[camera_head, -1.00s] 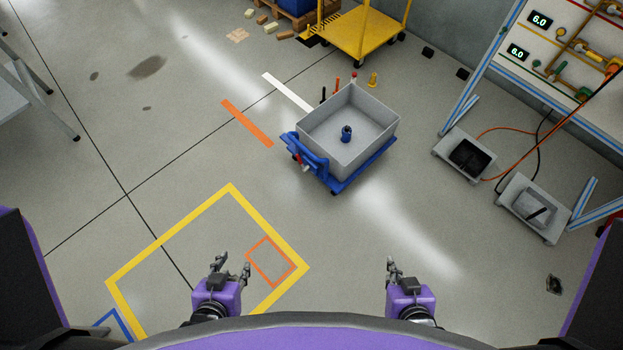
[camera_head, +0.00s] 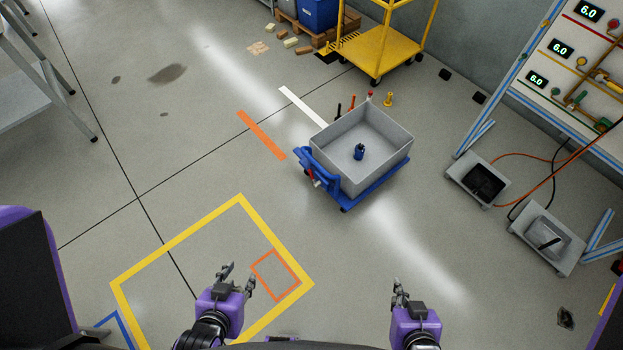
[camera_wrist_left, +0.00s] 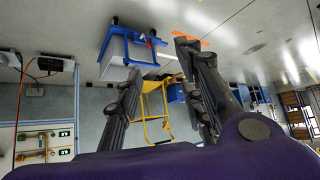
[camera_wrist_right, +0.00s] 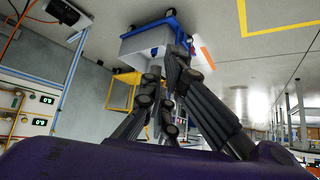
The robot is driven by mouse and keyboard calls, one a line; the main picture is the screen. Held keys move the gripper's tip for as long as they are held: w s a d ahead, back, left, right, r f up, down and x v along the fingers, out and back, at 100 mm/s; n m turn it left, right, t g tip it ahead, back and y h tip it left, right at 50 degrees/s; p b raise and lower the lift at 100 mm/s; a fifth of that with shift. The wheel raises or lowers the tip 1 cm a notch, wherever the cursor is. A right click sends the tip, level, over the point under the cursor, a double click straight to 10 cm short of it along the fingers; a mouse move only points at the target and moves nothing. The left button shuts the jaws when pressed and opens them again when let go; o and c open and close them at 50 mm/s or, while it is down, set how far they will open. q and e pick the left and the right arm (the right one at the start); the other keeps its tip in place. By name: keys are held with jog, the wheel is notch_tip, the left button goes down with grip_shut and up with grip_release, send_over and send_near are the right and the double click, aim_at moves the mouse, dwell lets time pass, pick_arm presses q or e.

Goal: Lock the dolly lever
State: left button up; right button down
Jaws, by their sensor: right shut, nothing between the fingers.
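The blue dolly (camera_head: 348,203) stands on the floor ahead, carrying a grey bin (camera_head: 392,160). A small red part (camera_head: 311,173), perhaps the lever, shows at the dolly's near left end by the blue handle (camera_head: 325,162). The dolly also shows upside down in the left wrist view (camera_wrist_left: 124,50), with a red spot (camera_wrist_left: 152,41) on it. My left gripper (camera_head: 238,277) is open and empty over the yellow floor square. My right gripper (camera_head: 401,294) is shut and empty, nearer to me than the dolly. Both are well apart from the dolly.
A small blue object (camera_head: 359,152) stands inside the bin. A yellow cart (camera_head: 385,50) and several bollard-like pieces are behind it. A gauge panel (camera_head: 575,60) and grey floor boxes (camera_head: 545,238) with cables lie right. The floor between me and the dolly is clear.

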pick_arm(q)
jog(key=shift+w, duration=0.1)
pick_arm(e)
jog(key=shift+w, duration=0.1)
pick_arm(q)
jog(key=shift+w+r, duration=0.1)
jog(key=shift+w, duration=0.1)
jog(key=shift+c, duration=0.4)
pick_arm(e)
jog(key=shift+w+a+r, duration=0.2)
jog(key=shift+w, duration=0.2)
